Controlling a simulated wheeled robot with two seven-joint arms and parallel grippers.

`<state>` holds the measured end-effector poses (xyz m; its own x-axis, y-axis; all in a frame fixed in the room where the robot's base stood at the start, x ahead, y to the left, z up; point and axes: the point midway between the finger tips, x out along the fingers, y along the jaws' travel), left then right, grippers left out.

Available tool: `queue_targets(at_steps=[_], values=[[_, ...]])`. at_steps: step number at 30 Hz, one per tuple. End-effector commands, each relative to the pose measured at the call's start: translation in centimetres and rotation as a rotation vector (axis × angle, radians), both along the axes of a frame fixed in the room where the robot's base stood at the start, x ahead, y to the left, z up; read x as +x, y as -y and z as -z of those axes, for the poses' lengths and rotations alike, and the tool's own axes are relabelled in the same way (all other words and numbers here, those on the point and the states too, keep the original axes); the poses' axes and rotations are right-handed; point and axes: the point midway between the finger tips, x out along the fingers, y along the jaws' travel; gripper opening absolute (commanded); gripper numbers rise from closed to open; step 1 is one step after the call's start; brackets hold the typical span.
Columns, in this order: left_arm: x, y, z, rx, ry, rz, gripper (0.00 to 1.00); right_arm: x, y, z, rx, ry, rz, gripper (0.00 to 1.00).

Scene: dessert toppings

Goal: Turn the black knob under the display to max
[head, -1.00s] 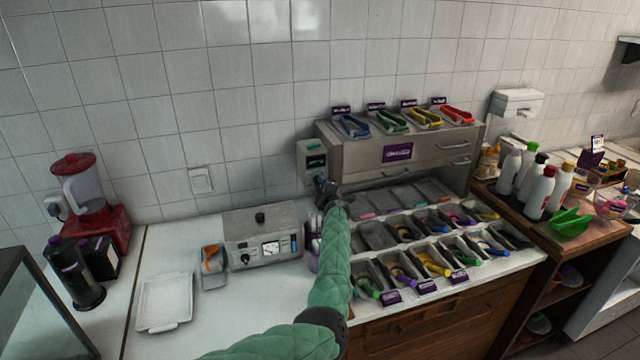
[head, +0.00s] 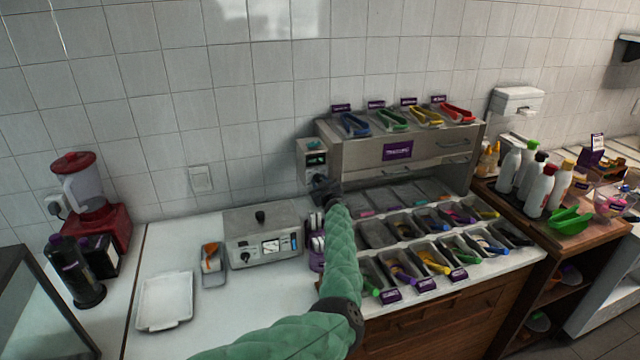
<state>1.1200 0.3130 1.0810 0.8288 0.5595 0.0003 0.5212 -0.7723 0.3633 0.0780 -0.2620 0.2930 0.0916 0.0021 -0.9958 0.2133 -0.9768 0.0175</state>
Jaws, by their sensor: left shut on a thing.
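A small grey control box (head: 305,150) is fixed at the back wall, at the left end of the steel drawer unit. Its small dark display (head: 315,160) faces me and is uncovered. My left gripper (head: 319,181) is at the lower front of the box, just under the display. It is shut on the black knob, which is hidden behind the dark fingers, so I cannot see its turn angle. My green left arm reaches up to it from the bottom of the picture. My right gripper is not in view.
A grey appliance (head: 262,236) with a dial stands left of my arm. Topping bins (head: 430,262) with scoops lie to the right. Tongs (head: 393,121) rest on the drawer unit (head: 345,165). The counter around the white tray (head: 165,302) has free room.

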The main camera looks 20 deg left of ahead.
Motion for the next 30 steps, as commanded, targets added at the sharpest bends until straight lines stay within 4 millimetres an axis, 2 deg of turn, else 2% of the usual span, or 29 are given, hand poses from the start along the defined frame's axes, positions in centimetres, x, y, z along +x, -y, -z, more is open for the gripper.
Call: queue_targets(at_steps=[9, 23, 24, 27, 30], values=[[-0.02, 0.15, 0.17, 0.072, -0.052, 0.002, 0.08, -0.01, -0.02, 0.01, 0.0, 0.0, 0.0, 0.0], [-0.03, 0.12, 0.17, 0.081, -0.057, 0.002, 0.08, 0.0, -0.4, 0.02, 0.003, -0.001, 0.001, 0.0], [-0.03, 0.12, 0.17, 0.081, -0.057, 0.002, 0.36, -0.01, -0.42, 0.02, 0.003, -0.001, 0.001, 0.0], [-0.02, 0.09, 0.14, 0.081, -0.057, 0.001, 0.52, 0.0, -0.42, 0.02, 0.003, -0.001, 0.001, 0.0], [-0.02, 0.07, 0.09, 0.082, -0.056, 0.0, 0.52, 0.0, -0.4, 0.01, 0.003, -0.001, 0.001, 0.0]])
